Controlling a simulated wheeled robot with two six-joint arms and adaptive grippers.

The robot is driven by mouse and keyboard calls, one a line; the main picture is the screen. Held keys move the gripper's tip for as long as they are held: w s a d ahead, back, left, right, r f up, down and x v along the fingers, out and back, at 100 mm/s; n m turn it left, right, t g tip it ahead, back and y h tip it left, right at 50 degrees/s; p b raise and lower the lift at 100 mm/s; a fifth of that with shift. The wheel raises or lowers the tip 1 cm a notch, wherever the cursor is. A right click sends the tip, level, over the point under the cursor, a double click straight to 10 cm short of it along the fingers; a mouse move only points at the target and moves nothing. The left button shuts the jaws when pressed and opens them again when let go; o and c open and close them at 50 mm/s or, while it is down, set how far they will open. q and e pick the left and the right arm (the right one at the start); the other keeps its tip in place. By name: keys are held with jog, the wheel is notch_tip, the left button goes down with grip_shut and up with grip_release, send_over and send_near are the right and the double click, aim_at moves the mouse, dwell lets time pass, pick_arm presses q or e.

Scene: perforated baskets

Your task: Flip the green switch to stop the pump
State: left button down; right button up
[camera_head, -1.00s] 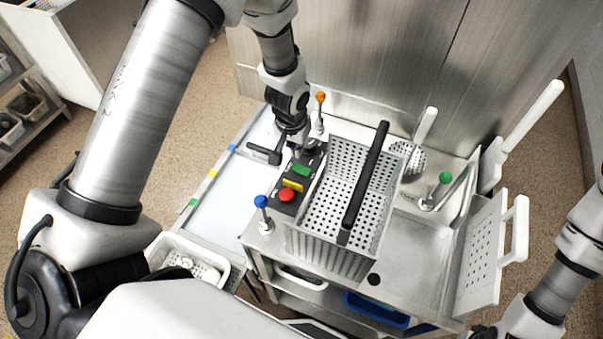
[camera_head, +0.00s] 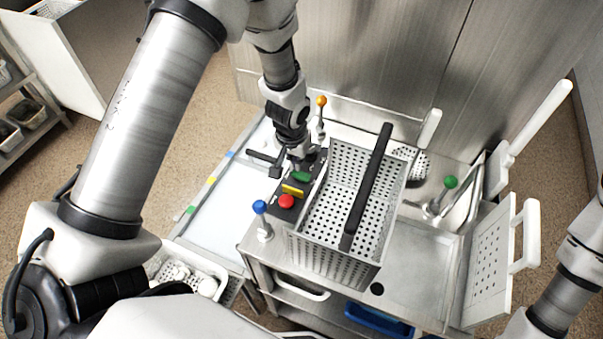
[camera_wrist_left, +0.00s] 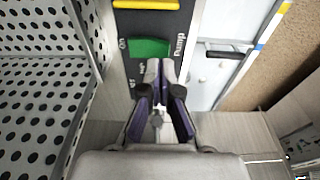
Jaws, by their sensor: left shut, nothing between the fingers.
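The green switch (camera_head: 301,176) sits on a dark control panel beside the perforated basket, above a yellow switch (camera_head: 292,191) and a red button (camera_head: 286,201). In the left wrist view the green switch (camera_wrist_left: 148,48) lies just ahead of my fingertips, beside the words "On" and "Pump". My left gripper (camera_head: 297,162) is shut and empty, pointing down at the switch's far edge. In the left wrist view its fingertips (camera_wrist_left: 158,68) meet close to the switch; I cannot tell whether they touch it. My right arm shows at the right edge, its gripper out of view.
The perforated basket (camera_head: 328,262) with a black handle stands right of the panel. A black handle (camera_head: 263,157) lies left of my gripper.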

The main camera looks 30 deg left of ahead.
aim_at(296, 173)
pick_arm(q)
jog(key=shift+f+b, duration=1.15)
jog(key=shift+f, duration=0.05)
dwell(1.0)
notch_tip(296, 173, up, 7)
jog(key=p, duration=0.6)
jog(key=shift+r+p, duration=0.15)
jog(key=shift+p, duration=0.15)
